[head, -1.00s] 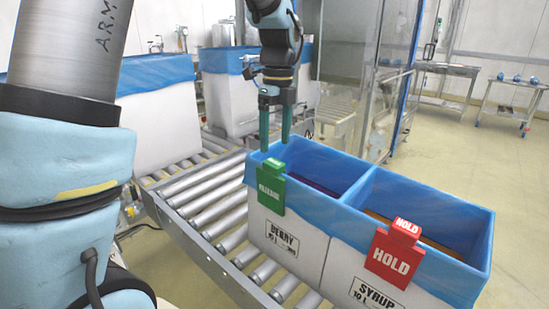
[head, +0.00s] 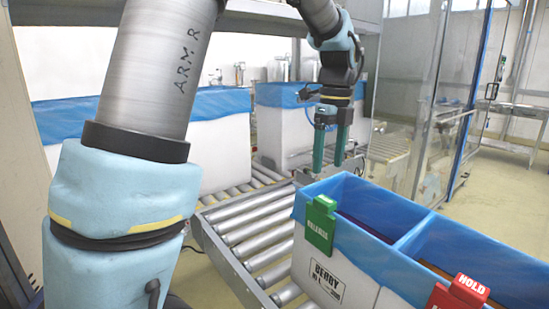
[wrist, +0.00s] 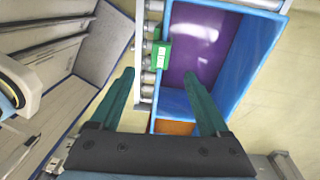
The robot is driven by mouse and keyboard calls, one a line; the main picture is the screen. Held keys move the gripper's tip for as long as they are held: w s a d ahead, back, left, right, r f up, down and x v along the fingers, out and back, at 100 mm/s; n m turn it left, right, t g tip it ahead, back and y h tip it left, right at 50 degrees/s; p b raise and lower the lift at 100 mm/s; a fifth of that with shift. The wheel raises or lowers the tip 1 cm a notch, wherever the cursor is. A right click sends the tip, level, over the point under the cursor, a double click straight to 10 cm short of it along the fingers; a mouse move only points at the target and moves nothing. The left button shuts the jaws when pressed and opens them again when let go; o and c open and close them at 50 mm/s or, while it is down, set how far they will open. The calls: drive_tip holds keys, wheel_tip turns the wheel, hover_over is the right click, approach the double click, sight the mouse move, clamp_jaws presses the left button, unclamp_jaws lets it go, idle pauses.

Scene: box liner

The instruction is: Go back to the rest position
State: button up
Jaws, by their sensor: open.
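My gripper (head: 330,160) hangs open and empty, its teal fingers pointing down, above and behind the near-left corner of the blue-lined boxes in the head view. In the wrist view my gripper (wrist: 165,95) has its fingers wide apart with nothing between them. The green tag (head: 320,224) is clipped on the rim of the box marked BERRY (head: 322,284); it also shows in the wrist view (wrist: 161,55). The wrist view shows purple contents (wrist: 200,45) inside the blue liner.
A red HOLD tag (head: 460,293) sits on the neighbouring box's rim, cut by the frame edge. A roller conveyor (head: 250,232) runs beside the boxes. Two more blue-lined white boxes (head: 222,150) stand behind. A clear panel (head: 425,100) rises at the right. Open floor lies at far right.

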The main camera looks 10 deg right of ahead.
drive_tip(key=s+a+f+n, duration=0.2)
drive_tip(key=a+f+n, duration=0.2)
drive_tip(key=a+n, duration=0.5)
drive_tip(key=s+a+f+n+t, duration=0.1)
drive_tip(key=a+f+n, duration=0.3)
drive_tip(key=a+n, duration=0.5)
drive_tip(key=s+a+f+n, duration=0.2)
drive_tip(key=a+f+n, duration=0.3)
drive_tip(key=a+n, duration=0.5)
drive_tip(key=shift+s+n+t+h, duration=0.3)
drive_tip(key=shift+s+t+h, duration=0.05)
drive_tip(key=shift+t+h, duration=0.05)
